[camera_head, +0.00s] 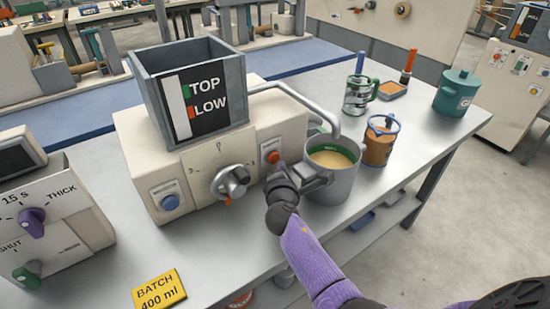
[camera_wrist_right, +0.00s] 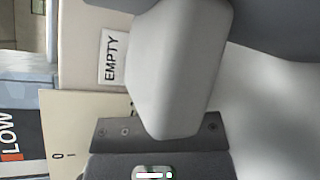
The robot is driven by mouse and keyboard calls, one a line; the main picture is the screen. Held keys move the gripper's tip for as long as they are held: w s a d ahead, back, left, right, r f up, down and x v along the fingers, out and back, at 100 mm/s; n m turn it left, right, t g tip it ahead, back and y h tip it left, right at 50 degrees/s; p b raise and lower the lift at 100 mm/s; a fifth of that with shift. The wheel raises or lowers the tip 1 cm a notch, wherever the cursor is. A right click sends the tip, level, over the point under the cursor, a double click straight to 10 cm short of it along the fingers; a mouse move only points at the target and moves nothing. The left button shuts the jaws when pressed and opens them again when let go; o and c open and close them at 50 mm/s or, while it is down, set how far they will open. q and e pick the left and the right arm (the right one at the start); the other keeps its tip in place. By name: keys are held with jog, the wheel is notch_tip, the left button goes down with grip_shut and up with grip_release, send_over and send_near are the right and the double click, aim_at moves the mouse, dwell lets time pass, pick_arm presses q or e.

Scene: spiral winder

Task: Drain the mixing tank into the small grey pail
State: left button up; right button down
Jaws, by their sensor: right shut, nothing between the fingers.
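The mixing tank (camera_head: 152,93) is a square grey hopper marked TOP and LOW, on a cream machine (camera_head: 140,140). I cannot see any contents inside it. A grey pail (camera_head: 330,192) with tan liquid and a green inner band stands under the machine's curved spout (camera_head: 300,96). My right gripper (camera_head: 285,174) is shut and empty, close in front of the red button (camera_head: 273,157) and left of the pail. In the right wrist view the EMPTY label (camera_wrist_right: 111,58) shows beside my grey finger (camera_wrist_right: 185,70), which hides the button there; contact is unclear. My left gripper is out of view.
A large dial (camera_head: 232,181) and a blue button (camera_head: 170,202) are on the machine's front. An orange-brown jug (camera_head: 379,150), a glass mug (camera_head: 358,98) and a teal pot (camera_head: 456,95) stand to the right. A yellow BATCH 400 ml card (camera_head: 160,291) lies in front.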

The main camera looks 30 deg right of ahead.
jog(key=s+p, duration=0.1)
jog(key=s, duration=0.1)
jog(key=shift+s+d+r, duration=0.1)
jog(key=shift+s+r, duration=0.05)
jog(key=shift+s, duration=0.2)
jog(key=shift+s+p, duration=0.45)
jog(key=shift+s, duration=0.25)
jog(key=shift+s+d, duration=0.1)
jog(key=shift+s, duration=0.25)
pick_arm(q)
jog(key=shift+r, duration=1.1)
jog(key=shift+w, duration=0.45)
